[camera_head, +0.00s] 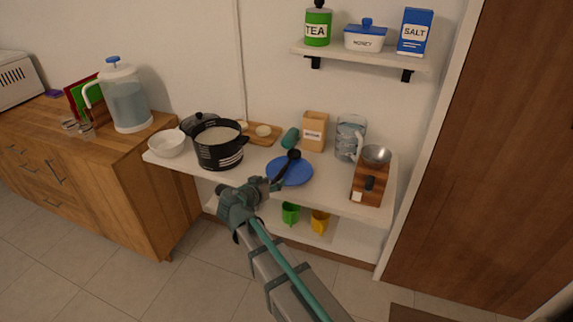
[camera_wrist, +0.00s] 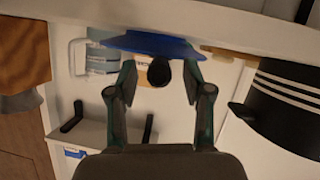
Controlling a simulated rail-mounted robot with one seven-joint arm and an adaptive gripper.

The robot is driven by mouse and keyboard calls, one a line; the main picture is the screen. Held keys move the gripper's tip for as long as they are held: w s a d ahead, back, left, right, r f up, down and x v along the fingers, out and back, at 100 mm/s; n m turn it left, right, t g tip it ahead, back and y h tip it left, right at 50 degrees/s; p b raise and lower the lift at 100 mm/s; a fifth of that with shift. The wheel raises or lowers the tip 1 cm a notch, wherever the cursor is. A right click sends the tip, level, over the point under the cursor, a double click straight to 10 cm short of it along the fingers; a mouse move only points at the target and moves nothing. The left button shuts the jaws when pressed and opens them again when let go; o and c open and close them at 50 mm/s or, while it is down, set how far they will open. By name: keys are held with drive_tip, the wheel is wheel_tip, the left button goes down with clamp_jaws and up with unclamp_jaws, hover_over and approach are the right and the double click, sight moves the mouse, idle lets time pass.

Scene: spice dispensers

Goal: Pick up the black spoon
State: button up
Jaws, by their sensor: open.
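The black spoon (camera_head: 291,158) lies on the blue plate (camera_head: 297,174) on the white shelf unit, with its round end towards the back. My gripper (camera_head: 271,185) is at the plate's front left edge, close to the spoon's near end. In the wrist view, which appears upside down, the gripper (camera_wrist: 159,78) is open. The spoon's dark round end (camera_wrist: 159,72) shows between the two fingers, beyond them. The blue plate (camera_wrist: 148,43) shows edge-on there. I cannot tell whether a finger touches the spoon; its handle is mostly hidden in the wrist view.
A black pot (camera_head: 218,146) stands left of the plate, and a white bowl (camera_head: 167,144) farther left. A wooden scale (camera_head: 368,186), a glass jug (camera_head: 350,137) and a tan box (camera_head: 314,132) stand right and behind. Green (camera_head: 290,213) and yellow cups (camera_head: 320,222) are on the lower shelf.

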clamp_jaws()
drive_tip(key=shift+r, duration=0.15)
idle(0.4)
drive_tip(key=shift+r+b, duration=0.4)
drive_tip(key=shift+r, duration=0.05)
drive_tip(key=s+a+r+b, duration=0.3)
drive_tip(key=s+a+r, duration=0.5)
drive_tip(key=s+r, duration=0.3)
drive_tip(key=shift+a+r+b, duration=0.3)
drive_tip(key=shift+a+r, duration=0.1)
drive_tip(key=shift+r, duration=0.1)
